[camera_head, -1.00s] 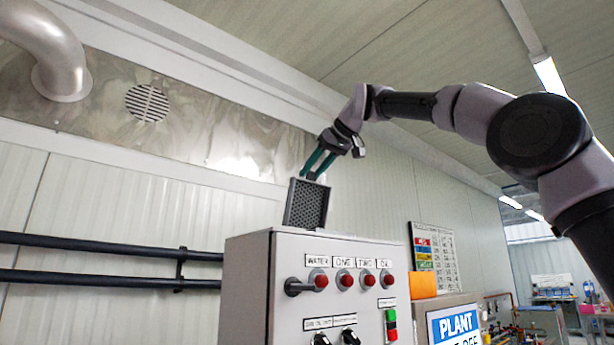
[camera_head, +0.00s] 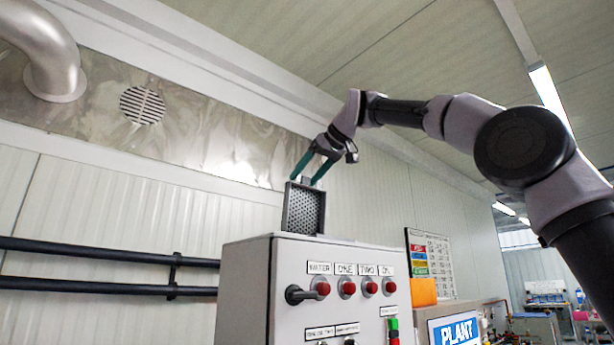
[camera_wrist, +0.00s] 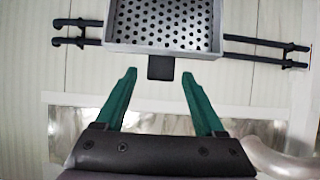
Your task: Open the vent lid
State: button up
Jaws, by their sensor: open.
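The vent lid (camera_head: 303,208), a dark perforated panel with a raised rim, stands upright on top of the grey control cabinet (camera_head: 246,290). In the wrist view the perforated panel (camera_wrist: 165,28) is at the top, with a small dark tab (camera_wrist: 160,67) on its near edge. My gripper (camera_head: 304,181) is at the lid's upper edge, with its green fingers spread. In the wrist view the open fingertips (camera_wrist: 160,72) lie on either side of the tab, with gaps to it. Nothing is held. The lid's hinge is not clearly visible.
Black pipes (camera_head: 90,286) run along the wall at left. An orange box (camera_head: 423,292) sits right of the cabinet.

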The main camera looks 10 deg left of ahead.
jog(key=v, duration=1)
jog(key=shift+s+d+r, duration=0.15)
jog(key=shift+s+d, duration=0.05)
jog(key=shift+d, duration=0.1)
jog(key=s+d+f+m+h, duration=0.2)
jog(key=d+f+m, duration=0.2)
jog(key=d+f, duration=0.55)
jog(key=s+d+f+m+h, duration=0.25)
jog(key=d+f, duration=0.45)
jog(key=f, duration=0.6)
jog(key=s+d+f+m+h, duration=0.2)
jog(key=s+d+f+m, duration=0.15)
jog(key=d+f, duration=0.6)
jog(key=s+d+f+m, duration=0.2)
jog(key=s+f, duration=0.1)
jog(key=f, duration=0.4)
jog(key=s+d+f+m+g, duration=0.1)
jog(key=s+d+f+m, duration=0.1)
jog(key=f, duration=0.6)
jog(key=shift+s, duration=0.85)
